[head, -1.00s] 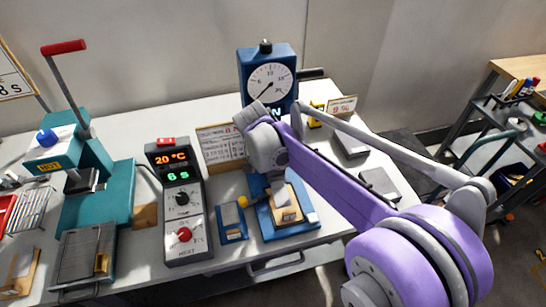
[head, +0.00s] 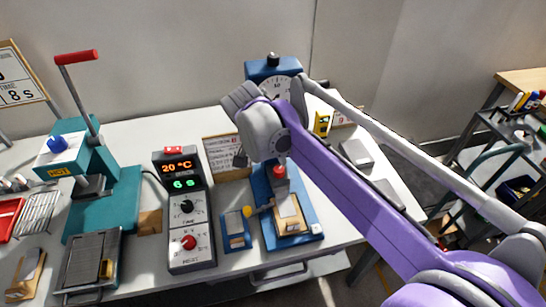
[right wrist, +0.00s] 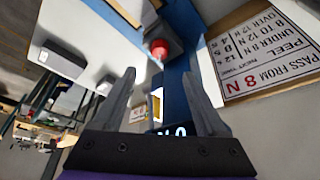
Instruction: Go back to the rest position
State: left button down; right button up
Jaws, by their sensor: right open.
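My right arm (head: 335,190), purple and grey, reaches in from the lower right of the head view across the bench. Its wrist is in front of the blue dial gauge (head: 272,70) and hides part of the dial. In the right wrist view my right gripper (right wrist: 160,90) is open, with two grey fingers spread apart and nothing held between them. Beyond the fingers are a blue stand with a red knob (right wrist: 159,48) and a printed sign (right wrist: 265,52). My left gripper is not in view.
Below the wrist stands a blue fixture (head: 312,228) with a red knob. A control box (head: 187,212) reading 20 °C and a teal press (head: 105,205) with a red-handled lever stand left. A shelf cart (head: 500,160) is at right.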

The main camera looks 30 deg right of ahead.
dwell(0.5)
jog(key=s+a+f+n+t+y+p, duration=0.1)
jog(key=s+a+f+n, duration=0.1)
jog(key=s, duration=0.4)
jog(key=s+a+f+n+t+y+p, duration=0.1)
jog(key=s+a+f+n, duration=0.1)
jog(key=s+f+n, duration=0.2)
jog(key=s+a+f+n+t+y+p, duration=0.1)
jog(key=s+a+f+n+p, duration=0.1)
jog(key=s+n, duration=0.3)
jog(key=s+f, duration=0.1)
jog(key=s, duration=0.3)
jog(key=shift+s+a+n+y, duration=0.25)
jog(key=shift+s+n+y, duration=0.05)
jog(key=shift+n+y, duration=0.1)
jog(key=shift+f, duration=0.1)
